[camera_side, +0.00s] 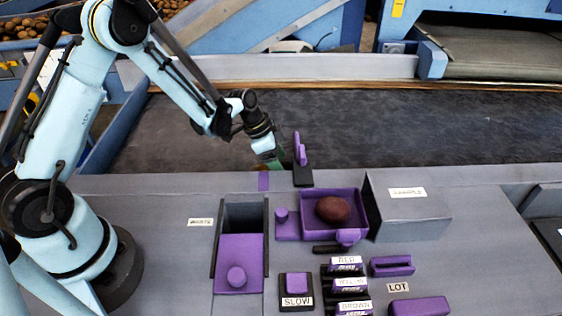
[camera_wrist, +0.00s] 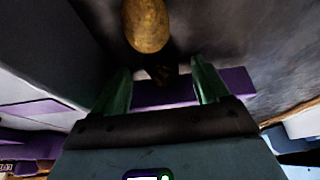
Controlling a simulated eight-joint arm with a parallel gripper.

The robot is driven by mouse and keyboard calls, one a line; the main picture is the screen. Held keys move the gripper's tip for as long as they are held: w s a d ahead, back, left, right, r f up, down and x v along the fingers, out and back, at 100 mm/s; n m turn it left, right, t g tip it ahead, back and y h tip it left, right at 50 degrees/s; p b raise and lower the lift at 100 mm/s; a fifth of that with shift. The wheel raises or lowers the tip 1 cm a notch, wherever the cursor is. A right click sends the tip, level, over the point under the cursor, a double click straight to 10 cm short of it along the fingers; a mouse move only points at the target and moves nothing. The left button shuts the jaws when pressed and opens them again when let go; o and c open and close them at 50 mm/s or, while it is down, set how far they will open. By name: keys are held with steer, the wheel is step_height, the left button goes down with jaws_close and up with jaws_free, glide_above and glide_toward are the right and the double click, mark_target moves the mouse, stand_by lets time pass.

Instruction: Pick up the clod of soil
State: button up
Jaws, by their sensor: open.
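A small dark brown lump (camera_wrist: 161,74), apparently the clod of soil, shows in the wrist view in shadow between my fingers. I cannot tell how far below or beyond the fingertips it lies. In the side view it cannot be made out clearly. My gripper (camera_wrist: 163,72) has two green fingers standing apart, with no sign of contact on the lump. In the side view my gripper (camera_side: 272,164) is low at the near edge of the dark belt (camera_side: 400,125). A yellow-brown potato (camera_wrist: 147,25) lies just beyond the lump in the wrist view.
A purple upright piece (camera_side: 299,148) stands close to the right of my gripper. On the grey bench are a purple tray (camera_side: 312,196) with a reddish potato (camera_side: 332,210), a WASTE chute with a purple flap (camera_side: 240,255), and a SAMPLE box (camera_side: 410,210). The belt rightward looks clear.

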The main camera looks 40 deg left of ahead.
steer(key=shift+x, duration=1.05)
steer(key=c, duration=1.1)
